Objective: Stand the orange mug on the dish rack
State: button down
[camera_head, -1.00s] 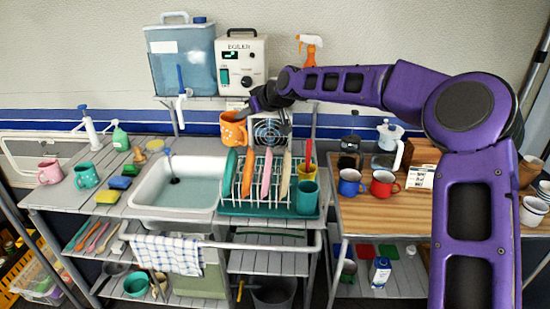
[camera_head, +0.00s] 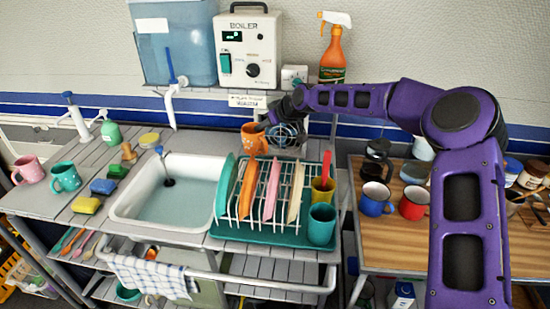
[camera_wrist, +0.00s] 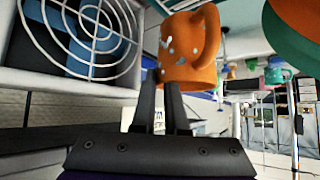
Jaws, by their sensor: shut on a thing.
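The orange mug (camera_head: 252,140), with pale spots, is in my gripper (camera_head: 266,124) at the back of the counter, behind the dish rack's rear edge as pictured. In the wrist view my gripper's fingers (camera_wrist: 163,88) are close together at the mug (camera_wrist: 186,52), whose handle faces right. The dish rack (camera_head: 240,232) is a white wire frame in a teal tray. It holds several coloured plates standing on edge, and a yellow cup (camera_head: 322,192) and a teal cup (camera_head: 321,225) at its right side. How high the mug is above the counter is hard to tell.
A round-grilled fan (camera_head: 288,136) stands close beside the mug; it also shows in the wrist view (camera_wrist: 85,35). The sink (camera_head: 165,195) lies left of the rack. Blue (camera_head: 375,199) and red (camera_head: 413,203) mugs stand on the wooden table at right. The boiler (camera_head: 248,50) is above.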

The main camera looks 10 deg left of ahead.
aim_at(263, 147)
notch_tip(263, 147, down, 8)
jog(key=shift+s+r, duration=0.1)
jog(key=c, duration=0.9)
grip_release()
jog(key=v, duration=0.7)
jog(key=shift+s+d+r, duration=0.1)
jog(key=shift+d+r, duration=0.05)
